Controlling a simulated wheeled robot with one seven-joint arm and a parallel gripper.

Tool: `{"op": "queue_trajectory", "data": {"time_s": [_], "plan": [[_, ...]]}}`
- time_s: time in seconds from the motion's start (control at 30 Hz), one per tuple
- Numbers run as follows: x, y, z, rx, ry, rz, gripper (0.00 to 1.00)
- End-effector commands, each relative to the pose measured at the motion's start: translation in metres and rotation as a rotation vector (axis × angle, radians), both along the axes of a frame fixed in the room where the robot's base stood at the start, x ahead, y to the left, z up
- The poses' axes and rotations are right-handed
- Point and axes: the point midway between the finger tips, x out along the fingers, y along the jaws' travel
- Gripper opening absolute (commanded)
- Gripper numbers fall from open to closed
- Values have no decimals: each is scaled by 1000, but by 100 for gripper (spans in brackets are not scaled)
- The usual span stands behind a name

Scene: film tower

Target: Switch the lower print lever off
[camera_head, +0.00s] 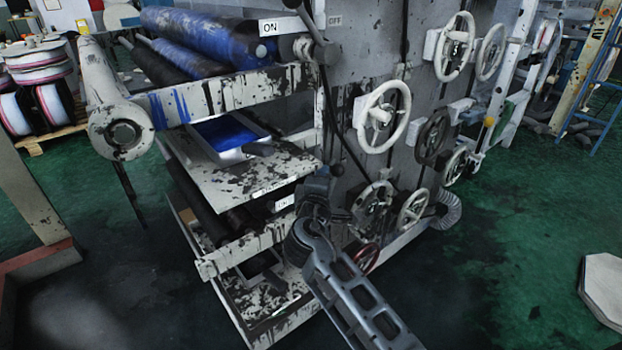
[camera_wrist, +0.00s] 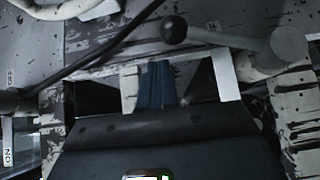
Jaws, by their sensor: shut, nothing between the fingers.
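The lower print lever shows in the wrist view as a grey arm (camera_wrist: 228,39) with a dark ball knob (camera_wrist: 173,30) and a round pivot at the right. It lies across the picture beyond my fingers. My gripper (camera_wrist: 157,68) has its fingers together and empty; the knob appears just past their tips, and I cannot tell if they touch. In the head view my gripper (camera_head: 320,184) is at the corner of the machine beside the lower label (camera_head: 284,203), and it mostly hides the lower lever. The upper lever (camera_head: 308,22) stands between ON and OFF labels.
Several handwheels (camera_head: 383,117) stick out of the panel right of my gripper. A thin dark cable (camera_head: 333,120) hangs down the machine's edge. Blue-stained rollers (camera_head: 205,38) and ink trays (camera_head: 228,136) are at the left. Green floor (camera_head: 500,255) is open at the right.

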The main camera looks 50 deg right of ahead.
Motion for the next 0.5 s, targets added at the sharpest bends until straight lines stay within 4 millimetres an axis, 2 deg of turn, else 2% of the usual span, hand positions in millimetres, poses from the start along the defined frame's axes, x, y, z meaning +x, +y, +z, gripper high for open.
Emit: {"op": "queue_trajectory", "data": {"time_s": [0.2,0.5], "plan": [[-5,-18,1,0,-1,-1,0],[-8,-29,1,-1,0,-1,0]]}}
